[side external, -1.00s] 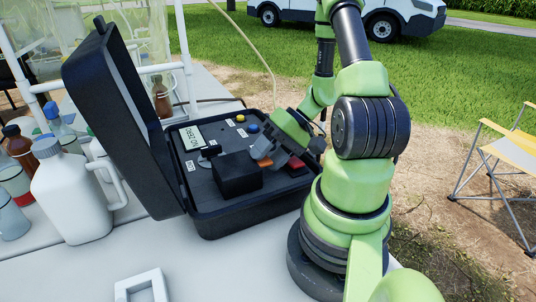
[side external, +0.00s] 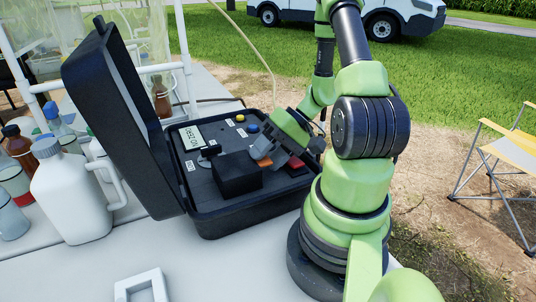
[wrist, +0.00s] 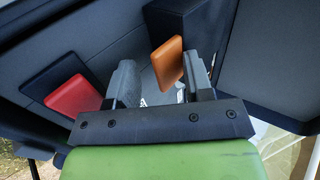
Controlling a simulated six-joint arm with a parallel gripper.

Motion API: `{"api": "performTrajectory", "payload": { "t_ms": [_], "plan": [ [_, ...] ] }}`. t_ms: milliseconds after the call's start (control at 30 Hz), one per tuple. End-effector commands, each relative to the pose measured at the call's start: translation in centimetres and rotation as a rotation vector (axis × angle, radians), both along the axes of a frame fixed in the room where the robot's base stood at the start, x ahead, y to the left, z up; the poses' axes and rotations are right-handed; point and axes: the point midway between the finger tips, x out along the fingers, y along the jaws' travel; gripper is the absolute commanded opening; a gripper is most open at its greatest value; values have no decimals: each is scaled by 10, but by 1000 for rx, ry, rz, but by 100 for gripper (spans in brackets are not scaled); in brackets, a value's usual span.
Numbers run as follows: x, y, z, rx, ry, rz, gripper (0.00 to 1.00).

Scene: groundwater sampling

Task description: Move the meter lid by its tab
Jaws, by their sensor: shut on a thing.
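The meter is an open black case (side external: 225,223) on the table, with a "NO ZERO" display (side external: 191,137). A black block-shaped lid (side external: 237,175) sits on its panel, with an orange tab (side external: 265,163) at its right side. My gripper (side external: 262,151) reaches in from the right, tilted, and is shut on the orange tab. In the wrist view the orange tab (wrist: 168,62) shows between the fingers of my gripper (wrist: 162,78), close to the right finger. The fingers partly hide the tab in the side view. A red tab (wrist: 73,96) lies beside the left finger.
The case's tall hinged cover (side external: 110,110) stands open at the left. A white jug (side external: 72,198) and several bottles stand left of it. A small white frame (side external: 141,287) lies on the table's front. Yellow and blue buttons (side external: 240,118) are behind the block. A folding chair stands right.

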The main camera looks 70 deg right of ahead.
Motion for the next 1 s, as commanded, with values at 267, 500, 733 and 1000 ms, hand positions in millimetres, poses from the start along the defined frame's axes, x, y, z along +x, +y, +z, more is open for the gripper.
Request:
{"api": "performTrajectory", "payload": {
  "t_ms": [267, 500, 733, 1000],
  "plan": [
    [2, 5, -6, 16, 21, 0, 34],
    [2, 4, 11, 11, 16, -2, 34],
    [1, 2, 51, 0, 5, -1, 34],
    [2, 0, 90, -4, -1, 1, 34]
  ]
}}
